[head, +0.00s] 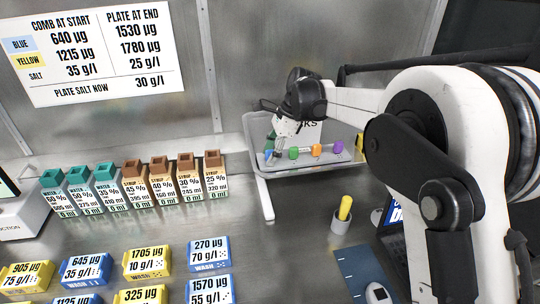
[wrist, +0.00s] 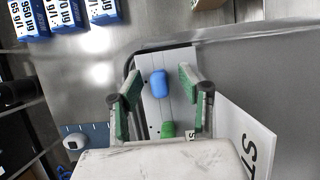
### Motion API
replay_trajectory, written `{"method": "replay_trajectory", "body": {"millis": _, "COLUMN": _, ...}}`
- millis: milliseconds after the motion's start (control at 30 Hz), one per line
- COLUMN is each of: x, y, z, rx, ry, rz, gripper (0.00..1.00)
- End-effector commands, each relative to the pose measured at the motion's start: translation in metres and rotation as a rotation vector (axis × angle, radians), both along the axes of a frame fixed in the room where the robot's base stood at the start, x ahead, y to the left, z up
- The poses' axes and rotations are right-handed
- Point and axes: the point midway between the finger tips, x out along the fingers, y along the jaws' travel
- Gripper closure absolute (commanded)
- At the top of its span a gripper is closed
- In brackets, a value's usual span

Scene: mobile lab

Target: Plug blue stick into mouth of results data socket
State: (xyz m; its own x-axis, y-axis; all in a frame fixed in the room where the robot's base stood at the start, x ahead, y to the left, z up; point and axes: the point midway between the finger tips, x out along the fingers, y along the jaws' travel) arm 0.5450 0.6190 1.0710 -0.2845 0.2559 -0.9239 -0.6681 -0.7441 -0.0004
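The blue stick (wrist: 160,85) stands in the white stick rack (wrist: 183,60), with its rounded top towards the wrist camera. It is also at the left end of the row in the head view (head: 269,154). My gripper (wrist: 158,88) is open, with one green-padded finger on each side of the blue stick and a visible gap to both. In the head view my gripper (head: 272,137) is over the left end of the rack. I cannot pick out the results data socket for certain in either view.
Green (head: 293,153), orange (head: 316,150) and purple (head: 338,147) sticks stand beside the blue one. A yellow stick (head: 345,207) stands in a grey cup (head: 341,223). A laptop (head: 391,217) is partly hidden behind my arm. Labelled bottles (head: 160,187) and boxes fill the left.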

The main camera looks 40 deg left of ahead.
Motion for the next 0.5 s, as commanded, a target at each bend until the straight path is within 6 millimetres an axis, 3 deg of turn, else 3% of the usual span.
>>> {"method": "replay_trajectory", "body": {"millis": 267, "x": -0.0008, "y": 0.0005, "z": -0.0033, "rx": 0.000, "ry": 0.000, "rz": -0.001, "gripper": 0.62}}
{"method": "replay_trajectory", "body": {"millis": 500, "x": -0.0007, "y": 0.0005, "z": -0.0030, "rx": 0.000, "ry": 0.000, "rz": -0.001, "gripper": 0.93}}
